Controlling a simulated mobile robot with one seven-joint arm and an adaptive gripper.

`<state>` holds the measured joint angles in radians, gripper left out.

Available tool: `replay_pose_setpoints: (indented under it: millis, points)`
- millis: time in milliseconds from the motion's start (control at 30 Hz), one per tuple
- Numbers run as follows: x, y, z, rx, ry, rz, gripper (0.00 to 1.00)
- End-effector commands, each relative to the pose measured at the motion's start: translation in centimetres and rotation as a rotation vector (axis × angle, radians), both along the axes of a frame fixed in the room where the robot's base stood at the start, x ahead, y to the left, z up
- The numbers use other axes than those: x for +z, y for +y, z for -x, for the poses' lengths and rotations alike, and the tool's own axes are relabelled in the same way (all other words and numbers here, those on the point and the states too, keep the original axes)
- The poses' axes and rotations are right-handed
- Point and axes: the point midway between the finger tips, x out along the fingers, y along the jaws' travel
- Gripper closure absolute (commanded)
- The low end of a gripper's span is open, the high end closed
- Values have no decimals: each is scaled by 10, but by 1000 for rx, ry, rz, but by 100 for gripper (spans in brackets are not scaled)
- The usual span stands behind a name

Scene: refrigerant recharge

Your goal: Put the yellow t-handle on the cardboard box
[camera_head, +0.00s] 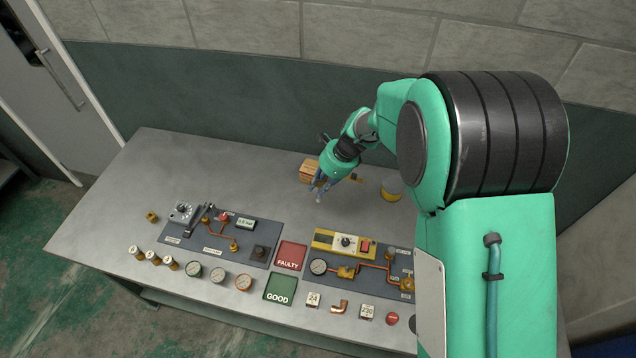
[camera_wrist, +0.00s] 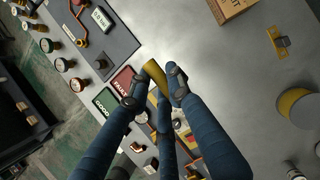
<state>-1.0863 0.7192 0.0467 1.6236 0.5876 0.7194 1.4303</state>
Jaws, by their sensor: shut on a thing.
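My gripper (camera_wrist: 160,80), with dark blue fingers, is shut on a yellow bar-shaped piece that I take for the yellow t-handle (camera_wrist: 154,72). Part of it is hidden between the fingers. The cardboard box (camera_wrist: 236,7) is partly cut off at the top of the wrist view, up and right of the gripper. In the head view the box (camera_head: 308,170) stands at the back of the table, with my gripper (camera_head: 328,190) in front of it and slightly right. The held piece is apart from the box.
A small yellow fitting (camera_wrist: 279,42) lies on the table right of the box, and a yellow-and-grey cylinder (camera_wrist: 302,106) stands near it. Panels, gauges, a red FAULTY pad (camera_head: 291,255) and a green GOOD pad (camera_head: 280,289) fill the front. Grey table is bare around the box.

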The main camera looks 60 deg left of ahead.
Motion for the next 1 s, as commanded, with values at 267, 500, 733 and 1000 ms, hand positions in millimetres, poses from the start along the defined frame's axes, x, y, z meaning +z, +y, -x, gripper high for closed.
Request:
replay_pose_setpoints:
  millis: [267,500,733,1000]
  points:
    - [0,0,0,0,0,0,100]
    - [1,0,0,0,-1,-1,100]
    - [1,0,0,-38,-2,5,100]
    - [1,-3,-4,-246,-13,19,100]
